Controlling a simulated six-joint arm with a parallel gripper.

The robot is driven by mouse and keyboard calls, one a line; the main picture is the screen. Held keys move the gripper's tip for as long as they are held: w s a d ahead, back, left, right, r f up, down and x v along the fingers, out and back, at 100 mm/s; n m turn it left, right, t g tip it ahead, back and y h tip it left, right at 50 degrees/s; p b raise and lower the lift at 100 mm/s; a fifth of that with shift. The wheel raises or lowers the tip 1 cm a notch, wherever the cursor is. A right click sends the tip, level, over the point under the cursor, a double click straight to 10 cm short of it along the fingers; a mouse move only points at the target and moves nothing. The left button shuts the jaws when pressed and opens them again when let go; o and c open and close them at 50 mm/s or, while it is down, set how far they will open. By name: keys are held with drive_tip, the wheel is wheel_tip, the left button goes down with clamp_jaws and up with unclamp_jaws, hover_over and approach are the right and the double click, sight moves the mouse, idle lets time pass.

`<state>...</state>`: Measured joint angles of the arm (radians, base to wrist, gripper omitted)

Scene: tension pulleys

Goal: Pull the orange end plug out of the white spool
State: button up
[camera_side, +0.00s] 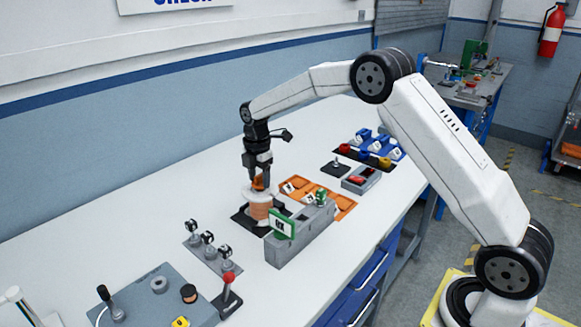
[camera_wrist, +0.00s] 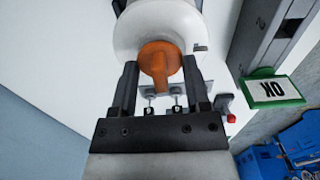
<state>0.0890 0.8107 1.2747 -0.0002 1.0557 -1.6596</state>
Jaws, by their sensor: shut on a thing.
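The white spool (camera_side: 250,193) stands upright on a dark base, with a pale orange winding around its middle. Its round white flange (camera_wrist: 128,42) fills the top of the wrist view. The orange end plug (camera_wrist: 158,60) shows over the flange's centre, with its stem toward the camera.
A grey bin (camera_side: 300,240) with a green-framed OK sign (camera_side: 282,224) stands close right of the spool. Orange trays (camera_side: 335,200) lie behind it. Several small black-topped posts (camera_side: 208,238) and a red-knobbed lever (camera_side: 228,279) are in front. The table by the wall is clear.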

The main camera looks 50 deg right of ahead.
drive_tip(key=shift+r, duration=0.95)
idle(0.8)
drive_tip(key=shift+r, duration=1.95)
drive_tip(key=s+a+m, duration=0.2)
drive_tip(key=s+m, duration=0.5)
drive_tip(key=m, duration=0.2)
drive_tip(key=s+a+m, duration=0.3)
drive_tip(key=s+m, duration=0.4)
drive_tip(key=m, duration=0.2)
drive_tip(key=shift+s+r, duration=0.15)
drive_tip(key=shift+s, duration=0.25)
